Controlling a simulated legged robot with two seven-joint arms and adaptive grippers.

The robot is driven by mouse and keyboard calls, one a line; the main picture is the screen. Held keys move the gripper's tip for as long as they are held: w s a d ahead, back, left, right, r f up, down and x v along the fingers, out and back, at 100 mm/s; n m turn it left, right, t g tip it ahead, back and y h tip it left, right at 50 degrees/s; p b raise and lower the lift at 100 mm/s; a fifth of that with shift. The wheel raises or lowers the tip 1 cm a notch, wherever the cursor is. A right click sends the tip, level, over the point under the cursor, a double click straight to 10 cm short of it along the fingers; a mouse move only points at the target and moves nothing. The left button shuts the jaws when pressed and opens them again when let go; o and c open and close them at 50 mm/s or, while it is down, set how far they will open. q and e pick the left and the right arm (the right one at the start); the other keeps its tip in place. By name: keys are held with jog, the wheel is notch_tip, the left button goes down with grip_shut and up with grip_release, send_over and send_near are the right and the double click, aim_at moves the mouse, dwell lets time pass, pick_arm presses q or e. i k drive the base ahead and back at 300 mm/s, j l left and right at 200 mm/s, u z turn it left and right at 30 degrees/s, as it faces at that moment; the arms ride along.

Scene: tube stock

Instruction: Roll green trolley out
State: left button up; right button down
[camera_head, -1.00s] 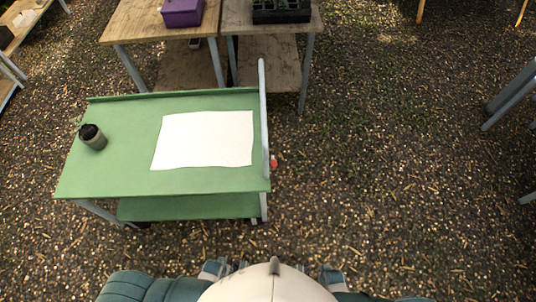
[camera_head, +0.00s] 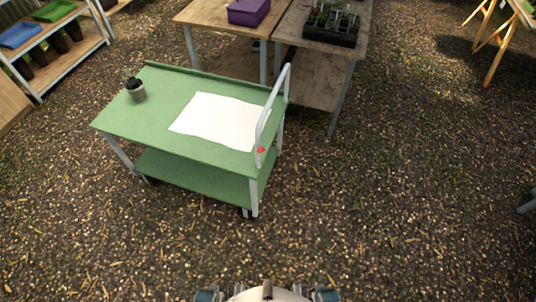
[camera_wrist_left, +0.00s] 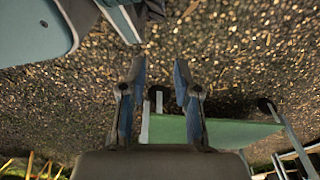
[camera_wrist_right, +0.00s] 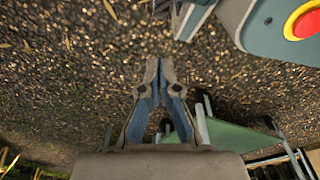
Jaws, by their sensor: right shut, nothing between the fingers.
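The green trolley (camera_head: 145,107) stands on the gravel left of centre in the head view. It has a top deck, a lower shelf (camera_head: 190,178) and a white push handle (camera_head: 267,118) at its right end, with a red part (camera_head: 261,150) low on it. Neither gripper shows in the head view. My left gripper (camera_wrist_left: 160,70) is open and empty in the left wrist view, with part of the trolley (camera_wrist_left: 230,133) beyond it. My right gripper (camera_wrist_right: 159,65) is shut and empty in the right wrist view, with the trolley (camera_wrist_right: 230,136) beyond. Both grippers are apart from the trolley.
A dark pot (camera_head: 136,91) and a white sheet (camera_head: 222,120) lie on the deck. Wooden tables with a purple box (camera_head: 248,12) and a black plant tray (camera_head: 331,26) stand close behind. A shelf (camera_head: 75,62) is far left. Gravel is clear in front and right.

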aim_at(210, 169)
jog(key=i+l+u, duration=0.4)
jog(key=i+l, duration=0.5)
